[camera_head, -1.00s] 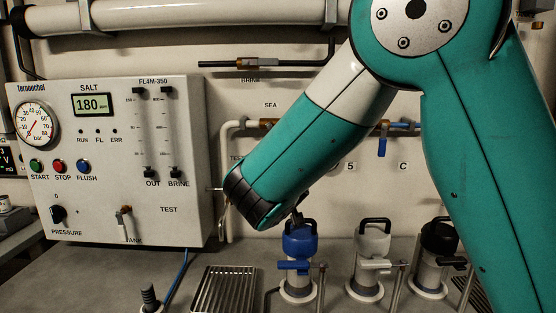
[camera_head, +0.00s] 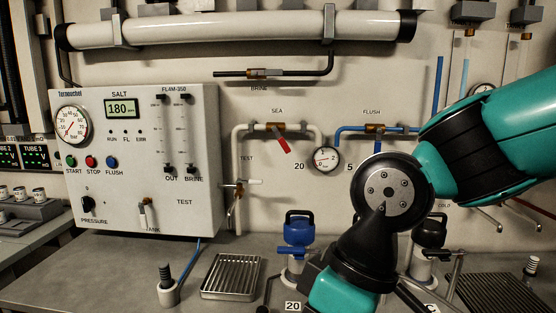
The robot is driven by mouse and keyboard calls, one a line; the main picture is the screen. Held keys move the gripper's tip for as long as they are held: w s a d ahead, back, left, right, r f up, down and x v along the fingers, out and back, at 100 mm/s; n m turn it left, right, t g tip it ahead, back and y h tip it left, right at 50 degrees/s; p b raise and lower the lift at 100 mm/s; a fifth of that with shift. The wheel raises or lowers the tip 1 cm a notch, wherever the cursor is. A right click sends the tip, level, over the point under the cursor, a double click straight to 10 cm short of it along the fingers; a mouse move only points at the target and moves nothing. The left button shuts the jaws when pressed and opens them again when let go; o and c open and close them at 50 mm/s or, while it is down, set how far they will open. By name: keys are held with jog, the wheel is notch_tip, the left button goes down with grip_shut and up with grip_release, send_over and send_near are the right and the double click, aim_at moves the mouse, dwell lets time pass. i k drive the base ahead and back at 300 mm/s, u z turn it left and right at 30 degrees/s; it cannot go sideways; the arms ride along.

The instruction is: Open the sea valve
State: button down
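The sea valve (camera_head: 270,127) is a brass body in a white pipe on the wall, under the label SEA. Its red lever (camera_head: 282,142) slants down to the right, neither along the pipe nor square to it. Nothing covers the valve. My arm fills the lower right, with its links in front of the canisters and below and to the right of the valve. My gripper does not show, so its opening cannot be seen.
The control panel (camera_head: 140,165) is at left. A blue-topped canister (camera_head: 299,229) and slotted tray (camera_head: 232,277) stand on the counter.

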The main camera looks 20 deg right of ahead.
aim_at(284, 145)
jog(key=k, duration=1)
jog(key=u, duration=0.75)
jog(key=i, duration=0.55)
jog(key=u, duration=0.75)
jog(key=i, duration=0.7)
jog(key=z, duration=0.75)
jog(key=i, duration=0.55)
jog(key=z, duration=0.55)
